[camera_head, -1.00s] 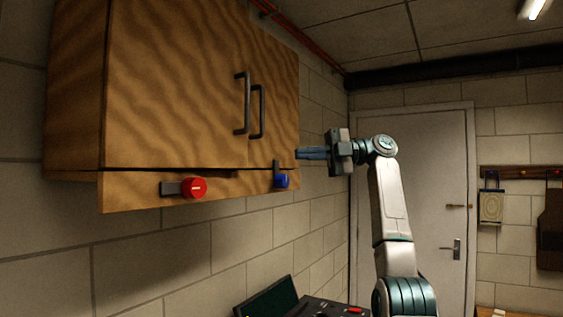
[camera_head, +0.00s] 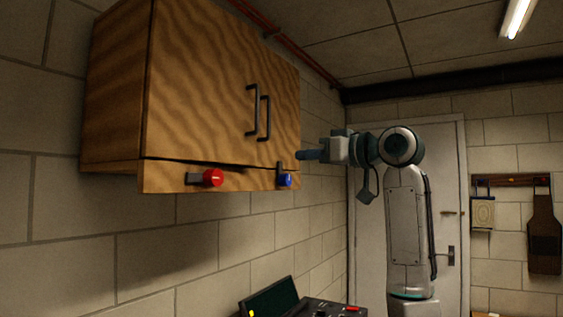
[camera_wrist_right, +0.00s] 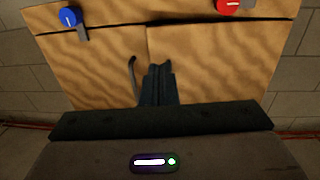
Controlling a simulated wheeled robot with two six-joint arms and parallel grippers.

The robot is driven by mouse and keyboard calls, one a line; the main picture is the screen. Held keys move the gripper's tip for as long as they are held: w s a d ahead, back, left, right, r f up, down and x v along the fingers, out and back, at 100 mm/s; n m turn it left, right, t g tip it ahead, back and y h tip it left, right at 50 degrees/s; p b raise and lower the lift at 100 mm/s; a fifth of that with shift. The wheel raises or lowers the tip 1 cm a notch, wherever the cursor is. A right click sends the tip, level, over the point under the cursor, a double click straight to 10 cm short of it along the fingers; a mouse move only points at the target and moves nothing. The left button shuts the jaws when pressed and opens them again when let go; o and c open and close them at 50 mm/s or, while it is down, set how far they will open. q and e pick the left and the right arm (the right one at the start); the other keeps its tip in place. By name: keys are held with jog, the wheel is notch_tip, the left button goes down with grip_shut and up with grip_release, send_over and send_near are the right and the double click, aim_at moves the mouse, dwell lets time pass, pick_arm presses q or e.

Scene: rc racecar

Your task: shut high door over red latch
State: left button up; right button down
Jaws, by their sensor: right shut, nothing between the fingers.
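A wooden wall cabinet has two high doors with dark bar handles. The left door (camera_head: 195,90) is over the red latch (camera_head: 212,177); the right door (camera_head: 283,105) is over the blue latch (camera_head: 285,180). The red latch's bar lies sideways, while the blue latch's bar points up. A narrow dark gap shows under the left door; I cannot tell whether it is fully shut. My right gripper (camera_head: 299,155) is shut and empty at the cabinet's right. In the right wrist view, the gripper (camera_wrist_right: 158,68) points at the doors near their seam and hides one handle.
The rail (camera_head: 160,179) under the doors carries both latches. A dark open case (camera_head: 270,300) with equipment stands below. A grey door (camera_head: 365,240) and a rack (camera_head: 512,180) with hanging things are behind.

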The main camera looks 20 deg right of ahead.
aim_at(251, 160)
jog(key=p+x, duration=0.6)
jog(key=x, duration=0.7)
jog(key=shift+w+d, duration=0.1)
jog(key=shift+w, duration=0.15)
jog(key=shift+w+a+f+p, duration=0.15)
jog(key=shift+w+a+p, duration=0.15)
jog(key=shift+w, duration=0.1)
jog(key=p+x, duration=0.2)
jog(key=shift+w+r, duration=0.25)
jog(key=shift+w, duration=0.05)
jog(key=shift+w+a+f, duration=0.1)
jog(key=shift+w+a, duration=0.1)
jog(key=shift+w, duration=0.15)
jog(key=shift+s+d, duration=0.15)
jog(key=shift+s, duration=0.1)
jog(key=shift+w, duration=0.15)
